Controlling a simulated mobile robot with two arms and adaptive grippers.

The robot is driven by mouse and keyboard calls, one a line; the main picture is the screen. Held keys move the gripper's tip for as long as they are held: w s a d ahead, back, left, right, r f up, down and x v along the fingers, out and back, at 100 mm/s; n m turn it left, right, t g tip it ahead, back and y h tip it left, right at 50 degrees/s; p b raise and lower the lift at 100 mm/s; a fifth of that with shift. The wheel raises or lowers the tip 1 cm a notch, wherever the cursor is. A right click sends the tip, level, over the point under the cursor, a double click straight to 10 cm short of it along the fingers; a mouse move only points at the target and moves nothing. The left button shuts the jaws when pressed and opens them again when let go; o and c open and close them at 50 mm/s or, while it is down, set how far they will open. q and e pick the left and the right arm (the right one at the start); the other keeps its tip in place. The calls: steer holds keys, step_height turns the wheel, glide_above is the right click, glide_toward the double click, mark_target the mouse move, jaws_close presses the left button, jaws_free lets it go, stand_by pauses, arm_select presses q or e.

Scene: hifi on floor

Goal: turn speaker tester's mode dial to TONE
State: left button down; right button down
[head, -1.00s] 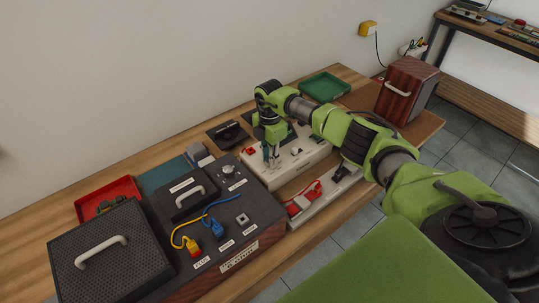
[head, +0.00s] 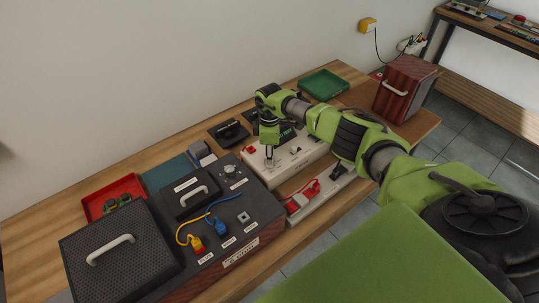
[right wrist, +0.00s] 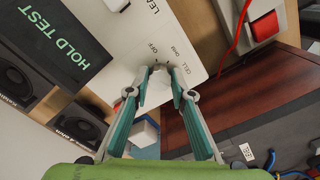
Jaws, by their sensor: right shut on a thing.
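The speaker tester (head: 297,157) is a cream box on the bench, right of the dark hi-fi unit. In the right wrist view its cream face (right wrist: 150,35) carries a dark "HOLD TEST" display (right wrist: 60,38). The mode dial (right wrist: 160,77) is a small pale knob with "OFF" and "CELL" printed by it; I cannot read a TONE mark or tell exactly where the knob points. My right gripper (head: 270,158) is over the tester's near left corner. Its fingertips (right wrist: 161,76) are shut on the dial, partly hiding it. My left gripper is not in view.
The dark hi-fi unit (head: 262,205) with a dial and yellow and blue leads stands to the left.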

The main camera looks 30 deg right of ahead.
steer(key=shift+w, duration=0.1)
stand_by(0.4)
steer(key=c, duration=1.8)
jaws_free()
steer(key=shift+o, duration=0.2)
step_height(320, 180, up, 12)
